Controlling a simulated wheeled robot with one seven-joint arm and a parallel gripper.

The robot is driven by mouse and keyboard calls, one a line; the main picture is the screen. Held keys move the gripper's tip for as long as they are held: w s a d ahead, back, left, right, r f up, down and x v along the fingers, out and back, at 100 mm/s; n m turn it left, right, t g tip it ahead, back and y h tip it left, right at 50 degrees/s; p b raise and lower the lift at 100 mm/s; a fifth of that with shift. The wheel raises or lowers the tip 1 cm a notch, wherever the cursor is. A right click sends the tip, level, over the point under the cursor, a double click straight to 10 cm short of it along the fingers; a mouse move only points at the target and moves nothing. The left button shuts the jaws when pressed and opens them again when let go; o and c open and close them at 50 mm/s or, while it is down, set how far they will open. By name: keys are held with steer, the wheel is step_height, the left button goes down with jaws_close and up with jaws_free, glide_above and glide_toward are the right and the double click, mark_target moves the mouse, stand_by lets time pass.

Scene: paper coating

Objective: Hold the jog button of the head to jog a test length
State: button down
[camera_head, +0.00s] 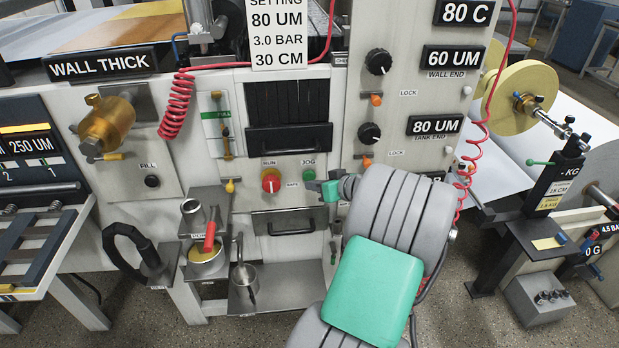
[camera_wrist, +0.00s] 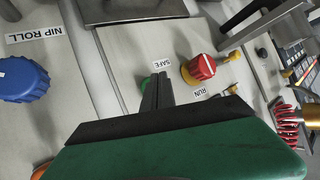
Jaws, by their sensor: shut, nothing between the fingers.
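The green jog button (camera_head: 309,174) sits under the JOG label on the white front panel of the head (camera_head: 340,120). My gripper (camera_head: 311,185) is at the panel just below the button, its fingers pointing at the panel. In the wrist view the shut, empty fingers (camera_wrist: 157,90) cover most of the green button (camera_wrist: 145,83), which shows at their left edge. I cannot tell whether the fingertips touch or press the button.
A red selector knob (camera_head: 270,180) with a yellow base is left of the button. A drawer handle (camera_head: 292,227) is below. A blue nip-roll knob (camera_wrist: 24,80) shows in the wrist view. A red coiled hose (camera_head: 466,172) hangs right of my arm.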

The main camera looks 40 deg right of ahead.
stand_by(0.7)
steer(key=shift+w+d, duration=0.25)
steer(key=shift+w, duration=0.1)
steer(key=shift+w+d+b, duration=0.3)
steer(key=shift+w+b, duration=0.1)
steer(key=shift+b, duration=0.05)
stand_by(0.6)
stand_by(4.0)
steer(key=shift+s+a, duration=0.55)
steer(key=shift+s, duration=0.2)
steer(key=shift+s+a, duration=0.7)
steer(key=shift+s, duration=0.35)
steer(key=shift+s+a, duration=0.7)
steer(key=shift+s, duration=0.3)
